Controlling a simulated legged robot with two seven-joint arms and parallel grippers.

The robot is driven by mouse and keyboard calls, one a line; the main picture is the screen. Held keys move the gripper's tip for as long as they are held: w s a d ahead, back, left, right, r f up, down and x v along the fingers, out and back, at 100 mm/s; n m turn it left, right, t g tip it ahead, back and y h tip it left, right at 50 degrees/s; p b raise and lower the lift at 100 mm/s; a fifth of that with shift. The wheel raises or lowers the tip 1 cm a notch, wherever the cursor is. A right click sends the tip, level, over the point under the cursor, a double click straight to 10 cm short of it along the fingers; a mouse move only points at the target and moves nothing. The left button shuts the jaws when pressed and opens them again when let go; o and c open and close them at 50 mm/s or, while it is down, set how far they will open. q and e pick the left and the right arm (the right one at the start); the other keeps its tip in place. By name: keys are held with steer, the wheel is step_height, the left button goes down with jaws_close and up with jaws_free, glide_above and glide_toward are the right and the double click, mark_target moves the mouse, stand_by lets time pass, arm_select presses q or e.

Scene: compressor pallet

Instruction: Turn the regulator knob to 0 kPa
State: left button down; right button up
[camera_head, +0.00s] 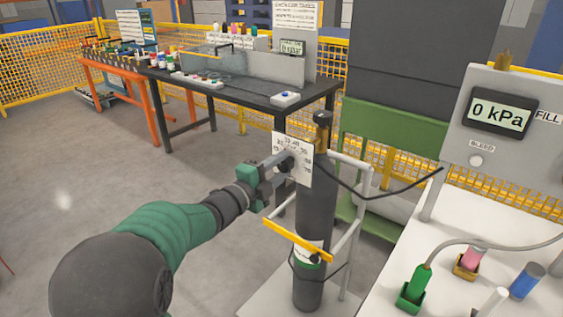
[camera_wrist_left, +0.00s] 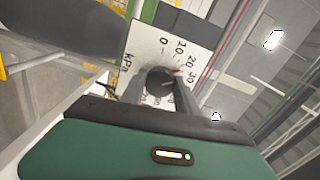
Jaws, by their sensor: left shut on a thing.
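The regulator's white dial plate (camera_head: 291,143) is on the dark gas cylinder (camera_head: 318,205) in the head view. In the left wrist view the dial plate (camera_wrist_left: 150,42) shows tilted, with kPa marks including 0, 10, 20 and 30. The dark round knob (camera_wrist_left: 160,78) is at its middle, with a small red mark on its edge pointing near the 20 mark. The display (camera_head: 499,113) on the grey panel reads 0 kPa.
The cylinder stands in a pale trolley frame (camera_head: 364,205) with a yellow bar (camera_head: 297,241). A dark hose (camera_head: 385,194) runs right from the cylinder top. A white table (camera_head: 400,270) at right holds green, pink and blue parts. A dark workbench (camera_head: 240,88) stands behind.

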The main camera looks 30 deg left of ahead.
arm_select(q)
steer(key=n+p, duration=0.2)
steer(key=n, duration=0.1)
steer(key=shift+a+f+n, duration=0.1)
steer(key=shift+f+n, duration=0.05)
steer(key=shift+n, duration=0.25)
steer(key=n+p, duration=0.2)
steer(key=n, duration=0.1)
steer(key=shift+n, duration=0.3)
steer(key=n+p, duration=0.2)
steer(key=n, duration=0.1)
steer(key=shift+s+f, duration=0.1)
steer(key=shift+f, duration=0.05)
steer(key=shift+f+n+p, duration=0.15)
steer(key=shift+n+p, duration=0.85)
steer(key=shift+n, duration=0.6)
steer(key=c, duration=1.2)
jaws_free()
steer(key=o, duration=0.3)
steer(key=shift+r, duration=0.2)
